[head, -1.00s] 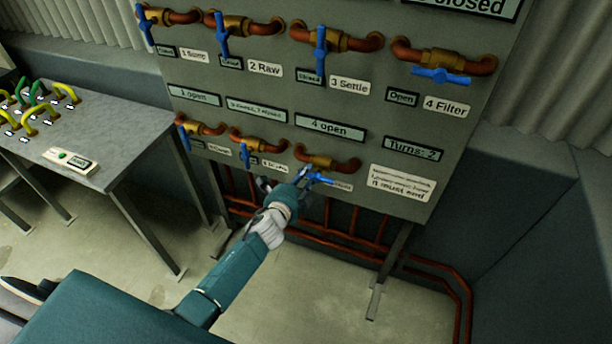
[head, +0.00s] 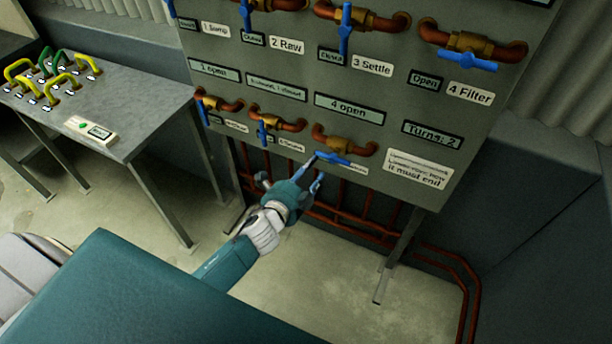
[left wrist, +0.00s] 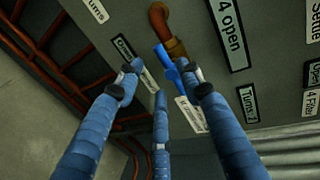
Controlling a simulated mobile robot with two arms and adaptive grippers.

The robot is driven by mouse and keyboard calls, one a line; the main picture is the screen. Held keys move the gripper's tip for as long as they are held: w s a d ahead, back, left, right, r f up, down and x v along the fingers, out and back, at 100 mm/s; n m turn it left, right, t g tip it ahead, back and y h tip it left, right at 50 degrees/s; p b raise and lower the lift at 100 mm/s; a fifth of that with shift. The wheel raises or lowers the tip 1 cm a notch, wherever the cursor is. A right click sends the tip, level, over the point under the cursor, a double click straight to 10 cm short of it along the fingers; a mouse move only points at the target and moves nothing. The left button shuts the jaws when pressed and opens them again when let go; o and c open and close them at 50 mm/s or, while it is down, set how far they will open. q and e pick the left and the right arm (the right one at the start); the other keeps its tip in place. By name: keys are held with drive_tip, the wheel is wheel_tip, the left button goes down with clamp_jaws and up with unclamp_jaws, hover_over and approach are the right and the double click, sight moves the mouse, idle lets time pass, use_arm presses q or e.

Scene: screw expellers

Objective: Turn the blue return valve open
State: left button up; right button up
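The likely return valve is the lower-row valve at the right end, with an orange-brown body (head: 342,143) and a blue handle (head: 336,159). The handle lies nearly level in the head view; its small label is too small to read. My left gripper (head: 312,172) is just below and left of this handle, with its fingers spread. In the left wrist view, the blue handle (left wrist: 167,62) shows beyond the spread fingers of the gripper (left wrist: 163,85), close to the right fingertip. Whether they touch, I cannot tell. My right gripper is not in view.
The grey panel (head: 300,77) carries more pipe valves with blue handles, including one at 4 Filter (head: 466,60) marked Open. A sign reads "Turns: 2" (head: 432,135). Brown pipes (head: 345,232) run below. A table (head: 150,125) with yellow and green handles stands left.

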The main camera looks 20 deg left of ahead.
use_arm(q)
drive_tip(key=shift+v, duration=1.6)
drive_tip(key=shift+f, duration=0.1)
